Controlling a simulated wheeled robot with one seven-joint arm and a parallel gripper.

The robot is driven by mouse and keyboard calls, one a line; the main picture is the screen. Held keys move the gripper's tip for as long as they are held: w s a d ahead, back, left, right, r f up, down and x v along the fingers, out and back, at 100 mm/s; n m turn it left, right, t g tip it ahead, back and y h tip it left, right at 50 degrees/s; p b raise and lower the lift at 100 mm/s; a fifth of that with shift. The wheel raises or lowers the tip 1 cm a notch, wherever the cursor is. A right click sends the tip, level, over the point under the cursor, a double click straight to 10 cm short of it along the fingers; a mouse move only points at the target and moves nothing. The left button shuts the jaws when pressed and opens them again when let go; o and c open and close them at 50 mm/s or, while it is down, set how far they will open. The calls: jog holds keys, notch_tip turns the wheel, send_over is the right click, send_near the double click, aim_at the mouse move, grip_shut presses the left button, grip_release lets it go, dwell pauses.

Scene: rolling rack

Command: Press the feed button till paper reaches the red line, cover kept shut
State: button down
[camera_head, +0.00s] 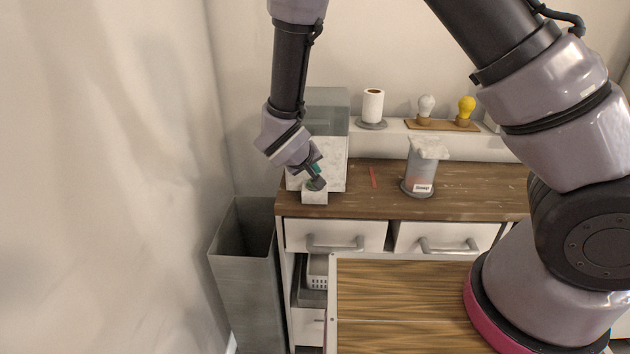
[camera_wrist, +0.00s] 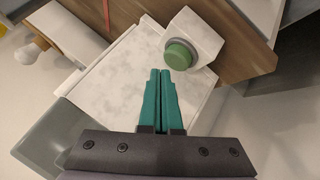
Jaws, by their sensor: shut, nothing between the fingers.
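The white marbled feeder (camera_head: 330,165) stands at the left end of the wooden counter, with its grey see-through cover (camera_head: 328,108) on top. The cover looks shut. A green feed button (camera_wrist: 180,55) sits on a white block (camera_head: 314,198) at the feeder's front. My gripper (camera_head: 317,184) is shut and empty, pointing down at the button. In the wrist view its teal fingertips (camera_wrist: 160,73) appear right by the button's edge; I cannot tell if they touch. The red line (camera_head: 372,177) lies on the counter right of the feeder. I see no paper between feeder and line.
A grey canister (camera_head: 420,172) with a label stands right of the red line. A paper roll (camera_head: 373,106) and two bulbs (camera_head: 426,108) (camera_head: 466,110) on a board stand on the back ledge. A tall grey bin (camera_head: 243,275) is left of the counter.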

jog(key=shift+f, duration=0.1)
jog(key=shift+f, duration=0.3)
jog(key=shift+f, duration=0.4)
dwell(0.8)
dwell(0.3)
jog(key=shift+r, duration=0.8)
jog(key=shift+r, duration=0.1)
jog(key=shift+r, duration=2.45)
jog(key=shift+r, duration=0.1)
dwell(1.4)
